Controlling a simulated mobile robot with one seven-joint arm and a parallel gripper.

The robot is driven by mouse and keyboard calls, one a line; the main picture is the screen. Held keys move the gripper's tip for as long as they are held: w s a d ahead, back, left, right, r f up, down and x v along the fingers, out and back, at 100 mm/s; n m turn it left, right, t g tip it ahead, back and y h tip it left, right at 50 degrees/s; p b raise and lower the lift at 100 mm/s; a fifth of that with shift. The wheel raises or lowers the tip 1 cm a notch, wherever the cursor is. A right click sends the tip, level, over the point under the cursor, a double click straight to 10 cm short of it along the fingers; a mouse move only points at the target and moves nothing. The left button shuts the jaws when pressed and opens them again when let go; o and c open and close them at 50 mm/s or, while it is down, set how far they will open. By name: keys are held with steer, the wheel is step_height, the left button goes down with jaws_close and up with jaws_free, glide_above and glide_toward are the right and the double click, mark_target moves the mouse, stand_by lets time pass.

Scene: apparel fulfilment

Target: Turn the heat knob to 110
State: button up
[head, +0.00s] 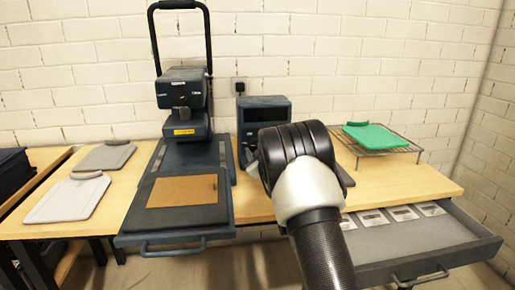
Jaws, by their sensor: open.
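The heat press (184,100) stands at the back of the table, with a tall black handle and a yellow label. A dark control box (264,108) with a dark screen stands to its right against the wall. I cannot make out the heat knob or its setting; the lower front of the control box is largely hidden behind my arm. My gripper (297,165) is in front of the control box, mostly hidden by my own wrist. Only small dark parts show at either side of the wrist. It is open, and I see nothing held.
The press's lower platen (180,214) with a brown sheet (183,191) reaches past the table's front edge. An open drawer (420,248) juts out at right. A green folded garment (377,137) lies on a wire rack (400,151). Grey boards (66,200) lie at left.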

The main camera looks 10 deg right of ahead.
steer(key=shift+s, duration=0.1)
steer(key=s+d+p, duration=0.1)
steer(key=s+p, duration=0.1)
steer(key=s, duration=1.5)
steer(key=shift+d, duration=0.15)
steer(key=shift+s, duration=0.1)
steer(key=s+d+r+m+g+h, duration=0.1)
steer(key=s+r+m+g+h, duration=0.1)
steer(key=s+r+m+g, duration=0.55)
steer(key=s+a+g+p, duration=0.15)
steer(key=s+g, duration=0.35)
steer(key=s, duration=2.7)
step_height(320, 180, up, 26)
steer(key=p, duration=2.4)
steer(key=shift+w+a+f+y, duration=0.2)
steer(key=shift+w+a+y, duration=0.1)
steer(key=shift+a+y, duration=0.1)
